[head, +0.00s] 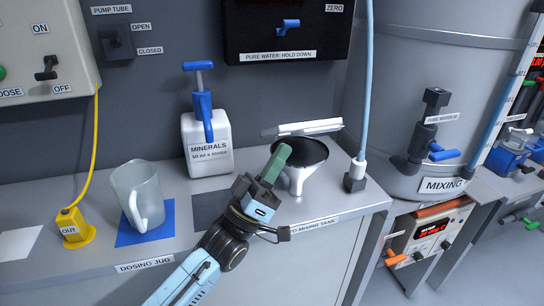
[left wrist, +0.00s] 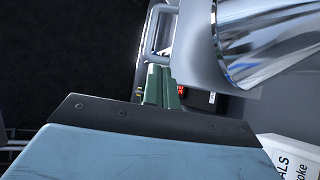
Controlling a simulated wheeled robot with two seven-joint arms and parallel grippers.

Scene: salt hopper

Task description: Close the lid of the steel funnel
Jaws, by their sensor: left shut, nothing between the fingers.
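The steel funnel (head: 297,182) stands on the counter with its dark round mouth facing up. Its pale lid (head: 310,127) is open and shows as a thin, tilted plate behind the mouth. My left gripper (head: 281,152) has its green fingers shut and empty. In the head view they overlap the funnel's left front rim; I cannot tell whether they touch it. In the left wrist view, the green fingers (left wrist: 161,85) are beside a shiny curved metal surface (left wrist: 275,45). My right gripper is not in view.
The white minerals bottle (head: 207,145) with a blue pump stands left of the funnel. A clear jug (head: 136,190) sits farther left on a blue mat. A pale blue hose (head: 367,80) hangs right of the funnel, near the large mixing tank (head: 400,80).

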